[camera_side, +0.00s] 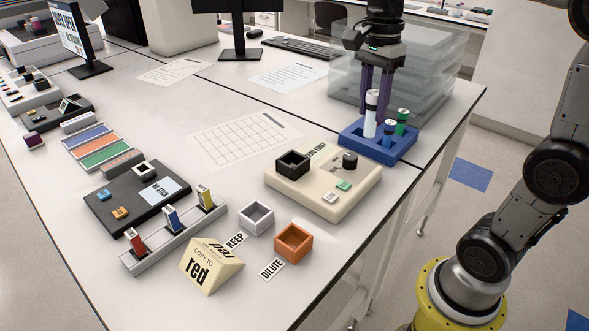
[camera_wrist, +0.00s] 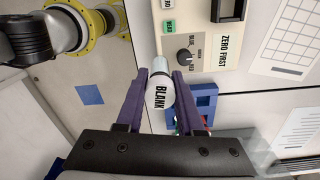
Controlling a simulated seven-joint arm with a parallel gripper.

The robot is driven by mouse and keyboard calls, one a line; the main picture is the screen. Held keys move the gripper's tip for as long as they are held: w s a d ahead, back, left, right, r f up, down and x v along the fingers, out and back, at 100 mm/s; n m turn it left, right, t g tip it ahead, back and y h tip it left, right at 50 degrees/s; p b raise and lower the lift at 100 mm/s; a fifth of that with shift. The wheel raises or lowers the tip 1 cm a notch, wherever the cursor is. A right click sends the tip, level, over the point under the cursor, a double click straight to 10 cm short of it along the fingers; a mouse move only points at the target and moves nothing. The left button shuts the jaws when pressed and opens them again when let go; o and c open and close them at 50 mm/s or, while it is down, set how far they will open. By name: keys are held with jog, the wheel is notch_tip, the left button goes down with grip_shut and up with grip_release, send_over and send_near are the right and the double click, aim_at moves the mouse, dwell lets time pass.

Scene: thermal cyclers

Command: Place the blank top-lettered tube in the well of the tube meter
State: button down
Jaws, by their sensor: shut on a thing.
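The blank tube (camera_side: 371,112) is white, and its cap reads "BLANK" in the wrist view (camera_wrist: 160,96). My gripper (camera_side: 375,95) is shut on it, with the purple fingers (camera_wrist: 160,80) on either side. The tube is upright at the blue rack (camera_side: 350,140); I cannot tell whether its lower end is clear of the rack. The tube meter (camera_side: 325,195) is a cream box left of and in front of the rack, labelled "ZERO FIRST". Its square black well (camera_side: 293,163) is at the upper left; I see nothing standing in it.
A blue-labelled tube (camera_side: 389,130) and a green tube (camera_side: 403,120) stand in the rack close to my gripper. Clear stacked trays (camera_side: 430,65) stand behind it. The meter carries a dark knob (camera_side: 350,160). White (camera_side: 257,218) and orange (camera_side: 293,243) boxes sit in front of the meter.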

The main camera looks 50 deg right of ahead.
jog(key=a+r+n, duration=0.1)
jog(key=a+n, duration=0.1)
jog(key=a, duration=0.4)
jog(key=shift+w+a+f, duration=0.15)
jog(key=shift+w+f, duration=2)
jog(key=shift+w, duration=0.2)
jog(key=shift+w+a+f, duration=0.15)
jog(key=shift+w+f, duration=2)
jog(key=shift+w, duration=0.15)
jog(key=shift+w+a+f, duration=0.15)
jog(key=shift+w+f, duration=2)
jog(key=shift+w, duration=0.2)
jog(key=shift+f, duration=0.1)
jog(key=c, duration=0.5)
grip_release()
jog(key=shift+c, duration=0.2)
